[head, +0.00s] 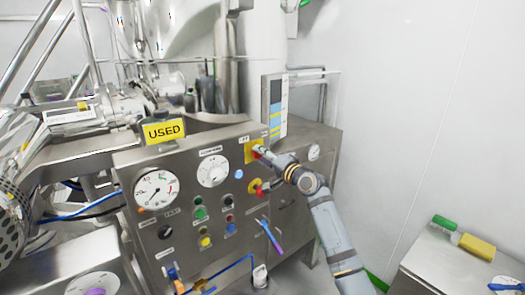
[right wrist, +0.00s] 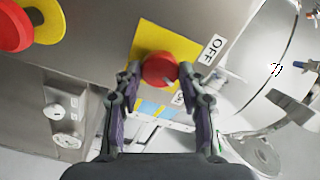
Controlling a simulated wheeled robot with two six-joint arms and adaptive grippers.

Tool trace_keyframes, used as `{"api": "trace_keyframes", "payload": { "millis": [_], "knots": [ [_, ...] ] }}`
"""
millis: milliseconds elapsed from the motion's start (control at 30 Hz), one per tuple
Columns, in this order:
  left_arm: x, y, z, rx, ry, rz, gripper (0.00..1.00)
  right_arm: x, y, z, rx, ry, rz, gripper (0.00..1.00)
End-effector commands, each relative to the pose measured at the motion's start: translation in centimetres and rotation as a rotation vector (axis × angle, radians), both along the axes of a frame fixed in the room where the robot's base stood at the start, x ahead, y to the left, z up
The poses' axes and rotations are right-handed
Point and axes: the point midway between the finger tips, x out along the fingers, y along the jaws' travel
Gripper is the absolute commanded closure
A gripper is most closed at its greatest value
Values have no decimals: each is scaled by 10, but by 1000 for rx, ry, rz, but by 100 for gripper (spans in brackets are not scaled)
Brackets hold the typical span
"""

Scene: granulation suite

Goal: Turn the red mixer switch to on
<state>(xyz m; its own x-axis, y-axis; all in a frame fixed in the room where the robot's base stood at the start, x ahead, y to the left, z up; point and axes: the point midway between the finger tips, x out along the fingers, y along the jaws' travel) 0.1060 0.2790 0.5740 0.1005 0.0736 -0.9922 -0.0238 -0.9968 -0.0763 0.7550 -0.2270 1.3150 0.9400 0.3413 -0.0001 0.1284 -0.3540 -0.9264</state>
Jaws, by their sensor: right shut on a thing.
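The red mixer switch (right wrist: 158,68) sits on a yellow plate (right wrist: 148,38) on the steel control panel (head: 140,215). An OFF label (right wrist: 212,50) is beside the plate, and another label (right wrist: 178,98) is partly hidden near the fingers. My right gripper (right wrist: 159,78) has one finger on each side of the red switch and is shut on it. In the head view the right gripper (head: 268,157) reaches the panel's upper right and mostly covers the switch; the yellow plate (head: 249,148) shows behind it. My left gripper is not in view.
A second red knob on yellow (head: 255,187) sits just below; it also shows in the right wrist view (right wrist: 12,28). A steel table (head: 430,265) stands at right.

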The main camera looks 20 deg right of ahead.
Motion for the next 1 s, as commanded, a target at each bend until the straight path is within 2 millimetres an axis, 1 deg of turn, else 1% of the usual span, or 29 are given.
{"api": "trace_keyframes", "payload": {
  "millis": [33, 100, 400, 700, 1000],
  "knots": [
    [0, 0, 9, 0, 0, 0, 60, 0, 0, 4, 36, 15, 0, 91],
    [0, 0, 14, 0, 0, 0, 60, 0, 0, 3, 91, 36, 0, 91],
    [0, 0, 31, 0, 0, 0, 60, 0, 0, 2, 274, 101, 0, 91],
    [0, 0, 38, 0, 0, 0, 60, 0, 0, 0, 362, 134, 0, 91],
    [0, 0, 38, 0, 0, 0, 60, 0, 0, -1, 379, 140, 0, 91]
  ]
}}
